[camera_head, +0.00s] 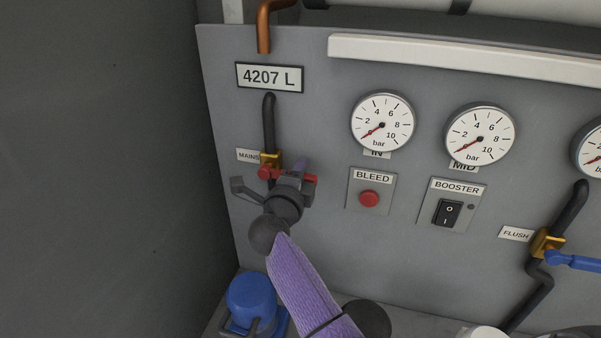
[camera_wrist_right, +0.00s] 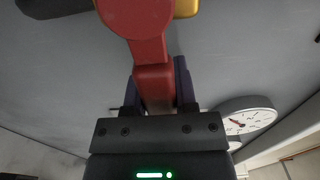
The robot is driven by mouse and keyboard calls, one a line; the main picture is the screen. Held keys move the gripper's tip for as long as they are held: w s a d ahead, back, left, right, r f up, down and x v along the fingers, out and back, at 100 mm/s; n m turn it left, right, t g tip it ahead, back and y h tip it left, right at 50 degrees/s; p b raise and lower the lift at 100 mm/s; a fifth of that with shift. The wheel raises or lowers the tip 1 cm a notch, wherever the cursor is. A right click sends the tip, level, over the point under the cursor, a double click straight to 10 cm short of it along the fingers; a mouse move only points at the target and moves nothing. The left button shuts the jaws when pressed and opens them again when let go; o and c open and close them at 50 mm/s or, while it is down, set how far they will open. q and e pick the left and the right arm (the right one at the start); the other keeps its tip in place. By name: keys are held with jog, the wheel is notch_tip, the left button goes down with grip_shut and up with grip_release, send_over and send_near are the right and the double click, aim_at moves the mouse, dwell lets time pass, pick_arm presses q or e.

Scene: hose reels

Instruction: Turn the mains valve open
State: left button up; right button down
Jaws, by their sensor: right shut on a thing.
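The mains valve (camera_head: 270,158) is a brass body on a dark pipe at the left of the grey panel, beside the MAINS label (camera_head: 248,155). Its red handle (camera_head: 265,172) runs to the right, roughly level in the head view, and is partly hidden by my gripper. My right gripper (camera_head: 298,178) is shut on the handle. The right wrist view shows the red handle (camera_wrist_right: 153,55) running down between the dark fingers, with a bit of the brass body (camera_wrist_right: 187,8) at the top. My left gripper is not in view.
The IN gauge (camera_head: 382,122) and MID gauge (camera_head: 480,135) have needles near zero. The BLEED button (camera_head: 369,198), BOOSTER switch (camera_head: 447,213) and FLUSH valve (camera_head: 545,243) with blue handle lie to the right. A blue object (camera_head: 251,298) stands below. A dark wall is at left.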

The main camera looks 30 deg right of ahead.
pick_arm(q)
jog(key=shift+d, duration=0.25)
